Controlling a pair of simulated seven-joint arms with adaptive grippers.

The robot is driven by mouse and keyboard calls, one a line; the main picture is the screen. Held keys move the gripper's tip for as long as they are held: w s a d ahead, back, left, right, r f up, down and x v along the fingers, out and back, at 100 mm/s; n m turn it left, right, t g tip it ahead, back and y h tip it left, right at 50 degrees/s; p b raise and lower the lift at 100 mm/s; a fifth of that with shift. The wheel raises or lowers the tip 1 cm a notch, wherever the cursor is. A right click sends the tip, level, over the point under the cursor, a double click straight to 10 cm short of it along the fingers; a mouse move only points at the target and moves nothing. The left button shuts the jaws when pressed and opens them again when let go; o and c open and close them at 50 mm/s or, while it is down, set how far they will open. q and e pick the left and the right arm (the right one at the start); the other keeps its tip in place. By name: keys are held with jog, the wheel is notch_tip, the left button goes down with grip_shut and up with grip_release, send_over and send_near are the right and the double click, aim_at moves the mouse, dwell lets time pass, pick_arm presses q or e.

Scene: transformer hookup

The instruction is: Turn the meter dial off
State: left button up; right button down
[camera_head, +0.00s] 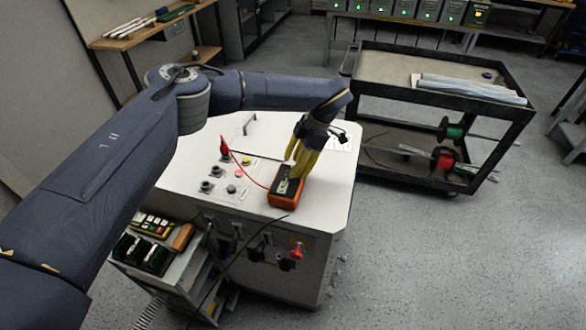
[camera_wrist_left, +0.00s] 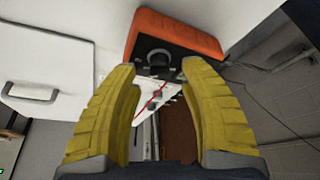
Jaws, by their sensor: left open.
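The orange meter (camera_head: 284,194) lies on the white cabinet top near its front right edge, with a red lead running from it. My left gripper (camera_head: 291,170) is over the meter, fingers pointing down. In the wrist view its two yellow fingers (camera_wrist_left: 157,75) are apart, one at each side of the meter face, with the dial just beyond the tips. Nothing is held. The dial's setting is not readable. My right gripper is not seen.
The white cabinet (camera_head: 325,185) has buttons and terminals (camera_head: 207,186) left of the meter, with a red plug (camera_head: 224,147) standing there. A black cart (camera_head: 440,75) stands behind right. A small shelf with boxes (camera_head: 150,250) is at the front left.

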pick_arm(q)
jog(key=shift+x, duration=0.95)
grip_shut()
dwell(0.3)
